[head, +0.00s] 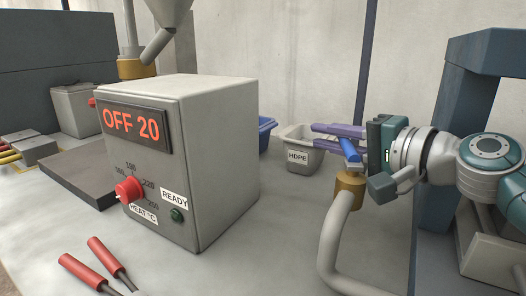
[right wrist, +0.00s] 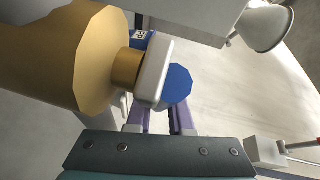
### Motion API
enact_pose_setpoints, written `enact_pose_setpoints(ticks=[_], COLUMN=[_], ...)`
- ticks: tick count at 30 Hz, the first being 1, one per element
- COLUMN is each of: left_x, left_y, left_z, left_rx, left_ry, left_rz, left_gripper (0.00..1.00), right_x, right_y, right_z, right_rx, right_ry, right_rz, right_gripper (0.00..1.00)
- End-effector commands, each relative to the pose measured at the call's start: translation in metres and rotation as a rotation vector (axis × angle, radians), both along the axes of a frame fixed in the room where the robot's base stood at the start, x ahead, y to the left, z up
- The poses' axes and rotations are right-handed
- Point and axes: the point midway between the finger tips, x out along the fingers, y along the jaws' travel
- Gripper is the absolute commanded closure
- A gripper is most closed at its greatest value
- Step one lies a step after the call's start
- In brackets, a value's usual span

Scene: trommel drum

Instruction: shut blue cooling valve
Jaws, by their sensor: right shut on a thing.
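The blue cooling valve handle (head: 349,149) sits tilted on top of a brass valve body (head: 350,188) on a bent grey pipe. My right gripper (head: 316,134) reaches in from the right, its purple fingers at the handle. In the right wrist view, the fingers of my right gripper (right wrist: 160,119) come up to the handle, whose round blue end (right wrist: 178,85) faces the camera. The large brass body (right wrist: 75,55) fills the left. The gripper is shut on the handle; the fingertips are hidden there. My left gripper is out of view.
A grey control box (head: 225,150) reading OFF 20, with a red knob (head: 129,190), stands left of the valve. A grey HDPE bin (head: 298,158) and a blue bin (head: 266,130) stand behind. Red-handled tools (head: 85,272) lie at front left. A blue-grey frame (head: 462,100) rises at right.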

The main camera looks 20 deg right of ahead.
Motion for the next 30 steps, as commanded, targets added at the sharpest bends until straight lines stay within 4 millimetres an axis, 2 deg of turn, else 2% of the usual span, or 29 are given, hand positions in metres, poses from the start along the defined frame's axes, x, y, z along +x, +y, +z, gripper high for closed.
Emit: enact_pose_setpoints(ticks=[1, 6, 22, 23, 24, 26, 30], left_x=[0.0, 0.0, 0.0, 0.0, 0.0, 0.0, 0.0], left_y=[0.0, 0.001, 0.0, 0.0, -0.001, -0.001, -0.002], left_z=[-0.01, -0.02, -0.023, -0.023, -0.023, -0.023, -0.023], left_rx=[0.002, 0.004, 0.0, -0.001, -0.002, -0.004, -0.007], left_ry=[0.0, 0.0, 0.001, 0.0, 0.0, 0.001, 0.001], left_rz=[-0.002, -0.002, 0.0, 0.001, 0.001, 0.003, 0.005], left_gripper=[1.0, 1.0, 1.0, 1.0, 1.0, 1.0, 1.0], right_x=[0.001, 0.002, 0.002, 0.002, 0.002, 0.002, 0.002], right_y=[0.002, 0.007, 0.01, 0.01, 0.01, 0.01, 0.01], right_z=[-0.004, -0.002, 0.001, 0.001, 0.001, 0.001, 0.001], right_rx=[-0.002, 0.0, 0.002, 0.002, 0.002, 0.002, 0.001], right_ry=[-0.004, -0.002, -0.001, -0.001, -0.002, -0.002, -0.001], right_rz=[0.023, 0.081, 0.109, 0.109, 0.108, 0.108, 0.108], right_gripper=[1.0, 1.0, 1.0, 0.78, 0.74, 0.68, 0.68])
